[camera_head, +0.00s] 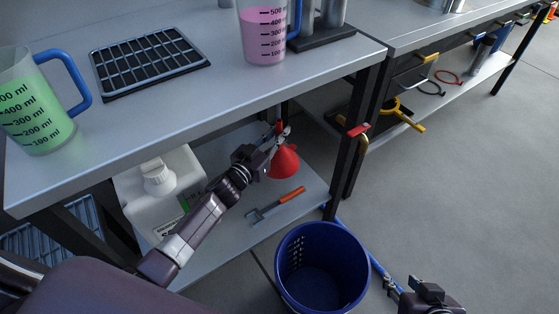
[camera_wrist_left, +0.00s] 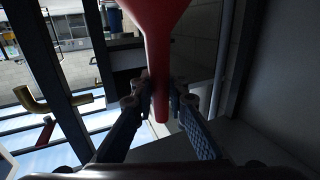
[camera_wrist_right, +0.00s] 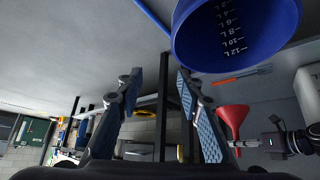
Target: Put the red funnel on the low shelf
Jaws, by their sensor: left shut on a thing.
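The red funnel (camera_head: 284,163) hangs in my left gripper (camera_head: 279,136) above the low shelf (camera_head: 305,205), under the workbench top, with its wide mouth facing down. In the left wrist view, the gripper (camera_wrist_left: 161,92) is shut on the narrow stem of the funnel (camera_wrist_left: 157,40). The funnel also shows at the right side of the right wrist view (camera_wrist_right: 233,118). I cannot tell whether its rim touches the shelf. My right gripper (camera_head: 392,288) is at the lower right of the head view, over the floor. In the right wrist view (camera_wrist_right: 157,85) its fingers are apart and empty.
A white jug (camera_head: 157,192) stands on the low shelf to the left. A tool with an orange handle (camera_head: 290,196) lies on the shelf's front part. A blue bucket (camera_head: 322,270) stands in front. The workbench top (camera_head: 215,98) and its leg (camera_head: 345,165) border the space.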

